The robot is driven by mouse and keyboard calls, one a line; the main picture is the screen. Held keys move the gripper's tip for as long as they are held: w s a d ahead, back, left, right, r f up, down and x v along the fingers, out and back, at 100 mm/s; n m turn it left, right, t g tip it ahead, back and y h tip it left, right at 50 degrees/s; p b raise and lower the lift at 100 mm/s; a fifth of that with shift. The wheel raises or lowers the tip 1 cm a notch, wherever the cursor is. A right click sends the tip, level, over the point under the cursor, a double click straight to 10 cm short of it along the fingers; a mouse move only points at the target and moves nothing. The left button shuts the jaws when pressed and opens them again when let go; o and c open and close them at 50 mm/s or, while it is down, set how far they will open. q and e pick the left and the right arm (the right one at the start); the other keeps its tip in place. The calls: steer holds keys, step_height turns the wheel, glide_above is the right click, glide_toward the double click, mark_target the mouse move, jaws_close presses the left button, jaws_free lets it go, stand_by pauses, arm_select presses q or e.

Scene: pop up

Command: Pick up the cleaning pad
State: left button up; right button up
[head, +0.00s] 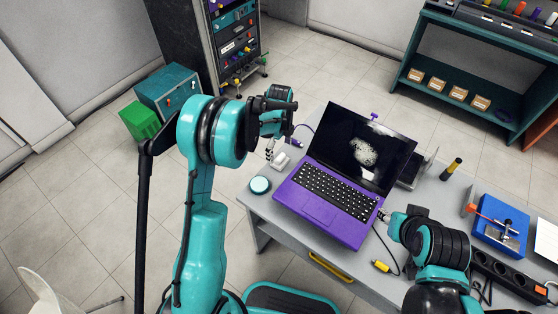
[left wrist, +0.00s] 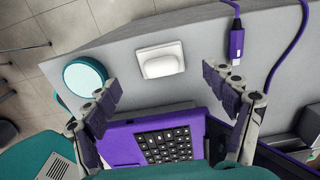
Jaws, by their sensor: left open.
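A small white pad with a rounded top (head: 281,161) lies on the grey table beyond the laptop's left corner; it also shows in the left wrist view (left wrist: 161,62). A round disc with a pale face and teal rim (head: 260,185) lies to its left, also in the left wrist view (left wrist: 86,76). I cannot tell for sure which is the cleaning pad. My left gripper (left wrist: 160,78) is open and empty above the table, its fingers spread either side of the white pad. My right gripper (head: 384,215) is by the laptop's right edge; its fingers are too small to read.
An open purple laptop (head: 318,205) with a smudge on its dark screen fills the table's middle. A purple cable with a plug (left wrist: 236,45) lies right of the white pad. A blue fixture (head: 498,233) and a power strip (head: 505,277) are at the table's right.

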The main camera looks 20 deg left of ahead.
mark_target(280, 156)
arm_select(q)
steer(key=f+b, duration=0.1)
steer(key=f, duration=0.1)
steer(key=f+b, duration=0.1)
steer(key=f, duration=0.2)
steer(key=shift+d+f, duration=0.2)
steer(key=shift+f, duration=0.05)
steer(key=shift+r, duration=0.1)
steer(key=shift+c, duration=1.1)
steer(key=c, duration=1)
